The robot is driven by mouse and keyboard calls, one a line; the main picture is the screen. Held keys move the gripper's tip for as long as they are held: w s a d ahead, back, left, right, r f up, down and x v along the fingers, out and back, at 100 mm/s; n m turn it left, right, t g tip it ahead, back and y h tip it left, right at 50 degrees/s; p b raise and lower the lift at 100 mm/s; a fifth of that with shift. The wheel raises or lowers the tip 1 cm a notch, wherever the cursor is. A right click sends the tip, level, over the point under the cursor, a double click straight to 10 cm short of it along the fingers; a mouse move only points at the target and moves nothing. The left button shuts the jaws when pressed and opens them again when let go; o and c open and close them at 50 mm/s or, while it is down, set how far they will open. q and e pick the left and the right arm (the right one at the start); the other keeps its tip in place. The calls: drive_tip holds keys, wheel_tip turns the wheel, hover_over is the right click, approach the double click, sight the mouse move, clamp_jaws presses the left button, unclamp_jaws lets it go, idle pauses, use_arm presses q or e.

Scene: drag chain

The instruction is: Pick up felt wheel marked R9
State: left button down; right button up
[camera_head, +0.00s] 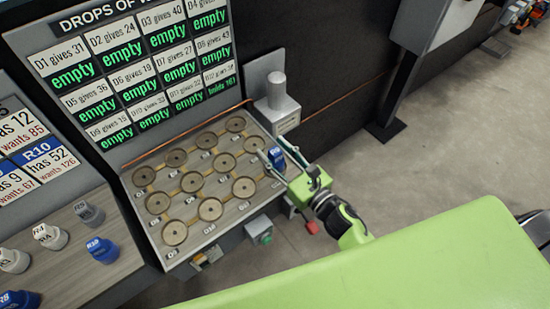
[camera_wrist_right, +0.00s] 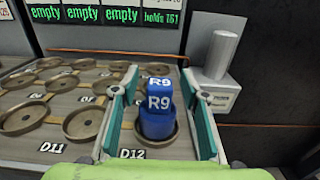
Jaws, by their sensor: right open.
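The blue felt wheel marked R9 (camera_wrist_right: 157,122) stands upright in the round dish labelled D12 (camera_wrist_right: 176,134) in the right wrist view. It also shows as a small blue shape (camera_head: 276,158) in the head view, at the right end of the dish board. My right gripper (camera_wrist_right: 160,82) is open, with one finger on each side of the wheel. Gaps show between the fingers and the wheel. In the head view the right gripper (camera_head: 272,152) reaches over the board's right edge. My left gripper is not in view.
Several round dishes (camera_head: 210,209) on the board look empty. A grey post on a box (camera_head: 276,100) stands just behind the wheel, to the right in the wrist view. A sign board (camera_head: 135,65) rises behind. Other marked pieces, including blue R10 (camera_head: 102,250), stand at left.

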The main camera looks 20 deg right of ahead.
clamp_jaws()
drive_tip(key=shift+r, duration=0.15)
